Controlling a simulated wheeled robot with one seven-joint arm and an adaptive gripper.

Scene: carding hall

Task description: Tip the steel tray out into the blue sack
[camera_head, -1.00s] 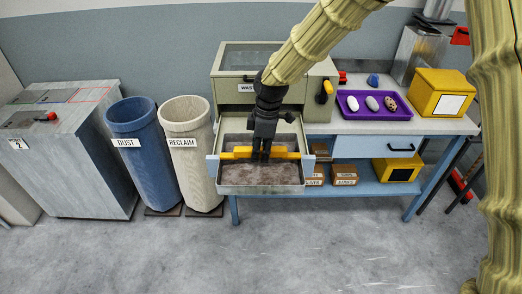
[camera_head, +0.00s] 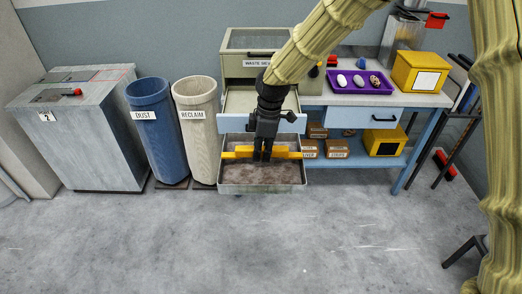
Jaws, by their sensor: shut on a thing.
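The steel tray (camera_head: 262,189) is a grey open box with brownish-grey fluff lying in it. A yellow bar handle (camera_head: 287,152) spans it. My gripper (camera_head: 262,157) is shut on this handle from above and holds the tray, which looks roughly level, in front of the bench. The blue sack (camera_head: 152,121) is a tall open-topped cylinder labelled DUST, standing to the left of the tray. A cream sack (camera_head: 195,140) labelled RECLAIM stands between them.
A beige waste cabinet (camera_head: 238,65) with an open drawer space (camera_head: 238,103) is behind the tray. A grey cabinet (camera_head: 80,130) stands left of the sacks. To the right, the bench carries a purple tray (camera_head: 340,85) and a yellow box (camera_head: 421,75). The floor in front is clear.

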